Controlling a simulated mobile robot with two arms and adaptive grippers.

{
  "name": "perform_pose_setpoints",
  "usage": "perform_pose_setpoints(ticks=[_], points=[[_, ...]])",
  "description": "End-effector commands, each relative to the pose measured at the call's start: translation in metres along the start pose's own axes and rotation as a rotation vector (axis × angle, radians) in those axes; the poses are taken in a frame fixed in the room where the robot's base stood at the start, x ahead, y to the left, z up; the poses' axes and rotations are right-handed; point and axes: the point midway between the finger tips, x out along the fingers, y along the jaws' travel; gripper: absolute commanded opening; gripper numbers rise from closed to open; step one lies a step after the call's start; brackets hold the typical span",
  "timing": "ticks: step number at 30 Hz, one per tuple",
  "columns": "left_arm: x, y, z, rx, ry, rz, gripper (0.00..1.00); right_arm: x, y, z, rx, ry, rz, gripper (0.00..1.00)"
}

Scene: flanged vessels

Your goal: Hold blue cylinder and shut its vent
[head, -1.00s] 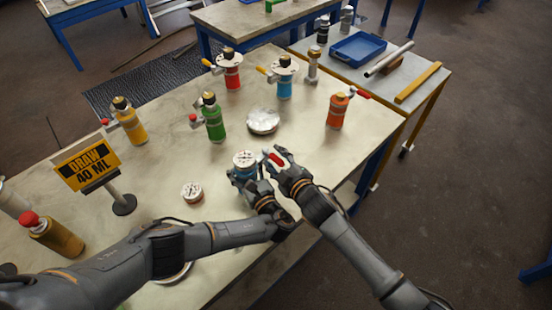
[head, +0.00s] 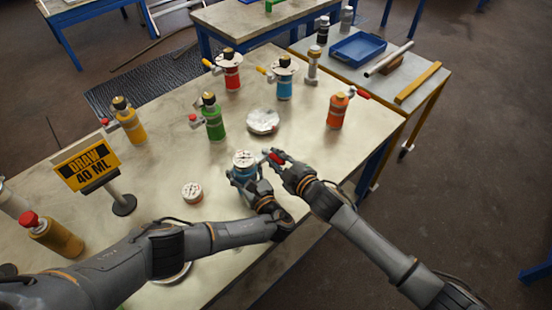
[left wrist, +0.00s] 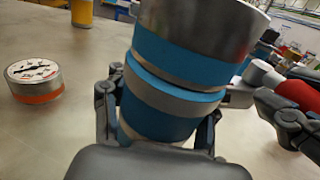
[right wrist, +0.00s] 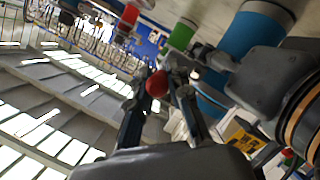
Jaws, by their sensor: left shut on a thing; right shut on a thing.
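The blue cylinder (head: 243,176) with a dial-faced metal top (head: 244,159) stands near the table's front edge. My left gripper (head: 250,188) is shut around its body; the left wrist view shows the blue and grey bands (left wrist: 180,85) between the fingers. The vent's red handle (head: 278,157) sticks out on the cylinder's right side. My right gripper (head: 277,160) is shut on this handle. In the right wrist view the handle's red end (right wrist: 157,83) shows between the fingers, beside the blue body (right wrist: 245,40). The vent's inner position cannot be seen.
A silver disc (head: 263,121) lies behind the cylinder, and a small dial-topped can (head: 192,192) stands left. Green (head: 214,123), orange (head: 337,112), red (head: 232,77) and another blue vessel (head: 285,83) stand farther back. A "DRAW 40 ML" sign (head: 87,166) stands left.

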Motion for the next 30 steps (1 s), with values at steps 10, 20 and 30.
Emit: perform_pose_setpoints(ticks=[10, 20, 30], points=[[-0.0018, -0.0029, -0.0001, 0.001, 0.002, -0.009, 0.0, 0.0038, 0.0083, 0.0013, -0.061, 0.154, -0.132, 0.0], [-0.0027, -0.0039, -0.0003, 0.0, 0.004, -0.012, 0.0, 0.0071, 0.0112, 0.0054, -0.096, 0.264, -0.233, 0.0], [-0.0032, -0.0044, -0.0004, -0.001, 0.004, -0.013, 0.0, 0.0071, 0.012, 0.0081, -0.11, 0.308, -0.28, 0.0]])
